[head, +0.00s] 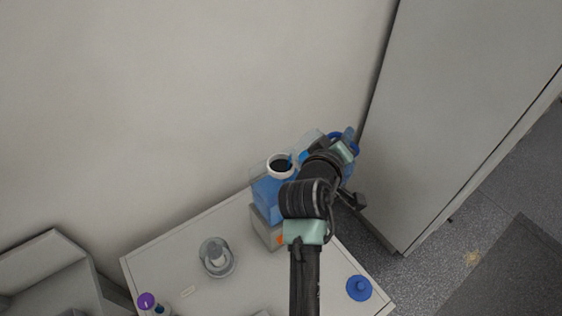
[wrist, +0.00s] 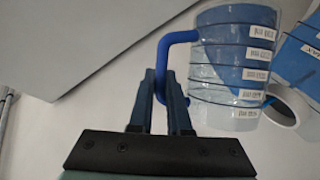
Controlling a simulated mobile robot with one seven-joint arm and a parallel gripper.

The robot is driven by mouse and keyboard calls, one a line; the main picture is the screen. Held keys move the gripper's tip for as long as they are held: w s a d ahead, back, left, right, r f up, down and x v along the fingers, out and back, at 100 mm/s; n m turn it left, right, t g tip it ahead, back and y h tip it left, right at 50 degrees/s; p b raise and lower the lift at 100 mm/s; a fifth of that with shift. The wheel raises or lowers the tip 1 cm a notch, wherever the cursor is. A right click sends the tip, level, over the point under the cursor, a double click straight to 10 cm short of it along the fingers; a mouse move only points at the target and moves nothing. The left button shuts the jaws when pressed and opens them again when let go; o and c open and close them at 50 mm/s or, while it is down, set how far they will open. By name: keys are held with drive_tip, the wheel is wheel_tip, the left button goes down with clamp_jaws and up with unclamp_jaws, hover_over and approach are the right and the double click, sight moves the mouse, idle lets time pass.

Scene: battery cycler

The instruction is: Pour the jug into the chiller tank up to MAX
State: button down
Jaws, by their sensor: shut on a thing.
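The clear jug (wrist: 230,85) has a blue handle (wrist: 172,60), dark graduation lines and white labels. Blue liquid shows inside it. My gripper (wrist: 161,78) is shut on the handle. In the head view the jug (head: 309,144) is tilted, its mouth towards the tank's white filler neck (head: 280,158), and is partly hidden by my arm. The chiller tank (head: 268,193) looks blue inside and sits on a grey base. The neck is open and dark inside. The tank (wrist: 302,52) also shows at the right of the wrist view, with a MAX label. I cannot tell its exact level.
The white table (head: 165,255) holds a round clear-and-grey vessel (head: 216,257), a blue round cap (head: 359,288) at the front right and a purple-capped item (head: 146,300) at the left. A tall grey cabinet (head: 455,110) stands close on the right. A wall is behind.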

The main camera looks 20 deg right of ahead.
drive_tip(key=shift+w+a+r, duration=0.15)
drive_tip(key=shift+a+r, duration=0.05)
drive_tip(key=shift+r, duration=0.05)
drive_tip(key=shift+d, duration=0.15)
drive_tip(key=shift+r, duration=0.1)
drive_tip(key=shift+a, duration=0.25)
drive_tip(key=shift+d+n+h, duration=0.1)
drive_tip(key=shift+n+h, duration=0.2)
drive_tip(key=shift+w+a, duration=0.1)
drive_tip(key=shift+a, duration=0.15)
drive_tip(key=shift+b, duration=0.3)
